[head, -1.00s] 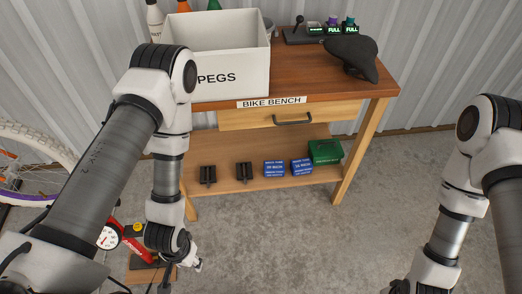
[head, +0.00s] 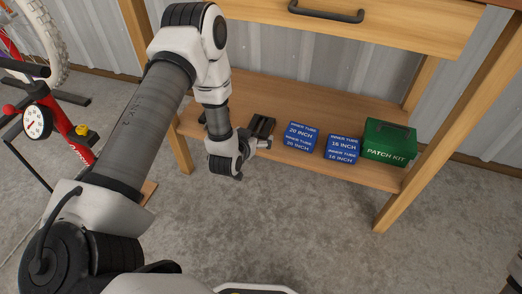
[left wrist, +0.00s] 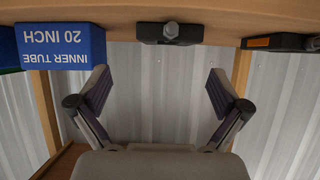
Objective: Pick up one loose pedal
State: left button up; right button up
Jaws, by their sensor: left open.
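Two dark loose pedals lie on the bench's lower shelf (head: 320,106). One pedal (head: 262,127) shows just beyond my left gripper (head: 258,145); the other is almost wholly hidden behind my left arm. In the left wrist view, which looks upside down, one pedal (left wrist: 168,33) is at the top middle, ahead of the gap between my left fingers (left wrist: 160,80). The second pedal (left wrist: 282,42) is at the top right. My left gripper is open and empty, apart from both pedals.
Right of the pedals are a 20 inch inner tube box (head: 301,136), a 16 inch box (head: 342,149) and a green patch kit (head: 390,142). The drawer (head: 350,22) hangs above the shelf. A bench leg (head: 440,130) stands at right. Floor in front is clear.

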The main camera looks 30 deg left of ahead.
aim_at(261, 124)
pick_arm(q)
jog(key=shift+w+a+f+t+y+b, duration=0.3)
jog(key=shift+w+a+f+t+b, duration=0.1)
jog(key=shift+w+a+f+b, duration=0.45)
jog(key=b+x, duration=0.4)
jog(key=x, duration=0.3)
jog(key=shift+w+d+b, duration=0.1)
jog(key=shift+d+b, duration=0.05)
jog(key=shift+b, duration=0.25)
jog(key=shift+w+r, duration=0.1)
jog(key=shift+r, duration=0.05)
jog(key=c, duration=1.1)
pick_arm(e)
notch_tip(261, 124, down, 8)
jog(key=shift+w+f, duration=0.15)
jog(key=shift+w, duration=0.1)
